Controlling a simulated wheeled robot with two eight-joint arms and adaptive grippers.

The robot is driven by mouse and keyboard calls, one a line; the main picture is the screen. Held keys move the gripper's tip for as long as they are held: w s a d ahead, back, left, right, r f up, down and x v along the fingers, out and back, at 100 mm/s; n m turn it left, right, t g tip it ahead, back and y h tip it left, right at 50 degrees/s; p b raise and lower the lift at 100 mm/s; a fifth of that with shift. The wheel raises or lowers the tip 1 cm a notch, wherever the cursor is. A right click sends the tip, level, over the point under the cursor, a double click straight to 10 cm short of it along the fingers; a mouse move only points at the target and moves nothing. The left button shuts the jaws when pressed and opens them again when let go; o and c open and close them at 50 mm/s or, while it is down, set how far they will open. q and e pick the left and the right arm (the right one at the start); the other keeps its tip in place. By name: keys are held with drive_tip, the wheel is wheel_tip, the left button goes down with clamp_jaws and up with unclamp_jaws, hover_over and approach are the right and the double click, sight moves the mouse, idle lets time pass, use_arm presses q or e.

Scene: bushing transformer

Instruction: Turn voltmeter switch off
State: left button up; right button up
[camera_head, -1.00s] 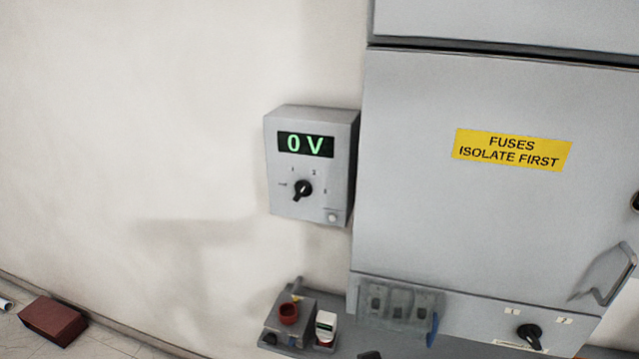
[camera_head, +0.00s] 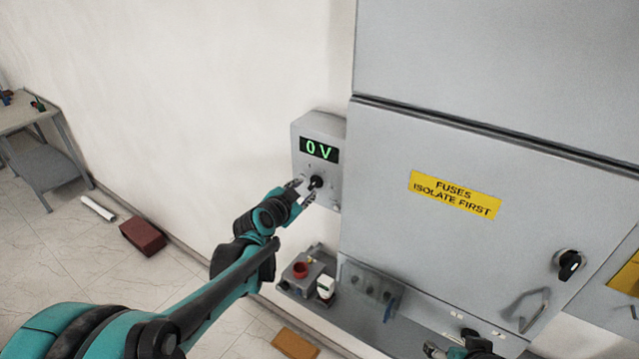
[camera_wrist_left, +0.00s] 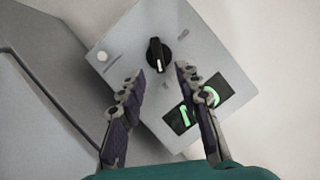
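The grey voltmeter box (camera_head: 328,128) hangs on the wall beside the cabinet, its green display reading 0 V. Its black rotary switch (camera_head: 316,181) sits below the display; it also shows in the left wrist view (camera_wrist_left: 160,55), with a white mark at one end. My left gripper (camera_head: 307,188) is at the switch in the head view. In the left wrist view its two fingers (camera_wrist_left: 157,75) are apart, with the switch just beyond the gap; no grip on it shows. My right gripper (camera_head: 440,350) shows only partly at the bottom edge, its fingers unclear.
The grey cabinet (camera_head: 430,255) with a yellow fuse label (camera_head: 455,194) stands right of the voltmeter. Below is a grey ledge with a red-topped device (camera_head: 300,270). A red-brown block (camera_head: 142,236) lies on the floor, and a table (camera_head: 30,115) stands far left.

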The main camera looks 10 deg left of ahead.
sight(313, 184)
use_arm(q)
drive_tip(key=x, duration=0.5)
drive_tip(key=shift+d, duration=0.2)
drive_tip(key=shift+w, duration=0.3)
clamp_jaws()
